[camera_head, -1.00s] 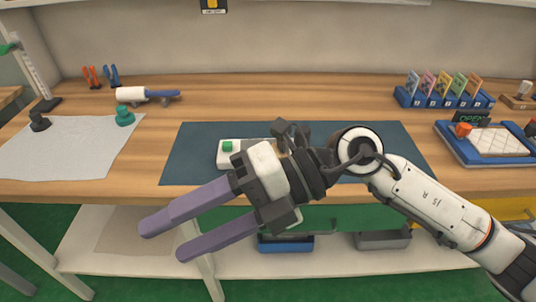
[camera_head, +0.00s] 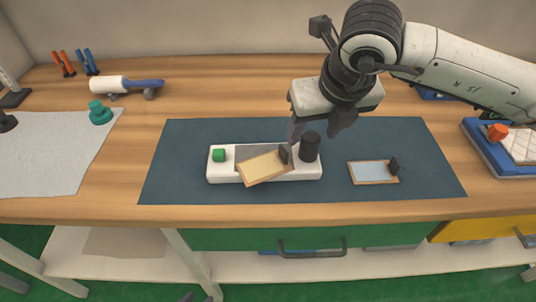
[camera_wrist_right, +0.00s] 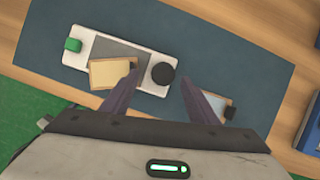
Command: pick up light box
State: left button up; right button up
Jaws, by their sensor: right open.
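The light box, a long white block (camera_head: 216,173), lies on the dark blue mat. It has a green button (camera_head: 218,155) at its left, a grey panel (camera_head: 246,151) and an upright black knob (camera_head: 309,148) at its right. A wood-framed cream plate (camera_head: 264,168) lies tilted across its front edge. My right gripper (camera_head: 316,132) is open above the knob end. In the right wrist view, its purple fingers (camera_wrist_right: 160,79) lie left and right of the knob (camera_wrist_right: 163,74). Only small dark tips at the bottom edge of the head view may be my left gripper (camera_head: 195,298).
A framed pale blue plate (camera_head: 371,172) lies right of the box on the mat (camera_head: 420,150). A tape roller (camera_head: 110,84), green stamp (camera_head: 99,113) and grey cloth (camera_head: 50,150) are left. A blue tray (camera_head: 480,150) is right. The mat's left part is clear.

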aim_at(312, 138)
jog(key=x, duration=0.1)
jog(key=p+x, duration=0.1)
jog(key=x, duration=0.3)
jog(key=shift+d, duration=0.3)
jog(key=shift+w+f, duration=0.15)
jog(key=shift+f, duration=0.25)
pick_arm(q)
jog(key=shift+w+r, duration=0.35)
jog(key=shift+r, duration=0.2)
jog(key=shift+w+r, duration=0.35)
jog(key=shift+r, duration=0.2)
pick_arm(e)
jog(key=shift+c, duration=0.2)
grip_shut()
pick_arm(q)
jog(key=shift+s+f, duration=0.15)
jog(key=shift+s, duration=0.15)
pick_arm(e)
jog(key=shift+a+r, duration=0.1)
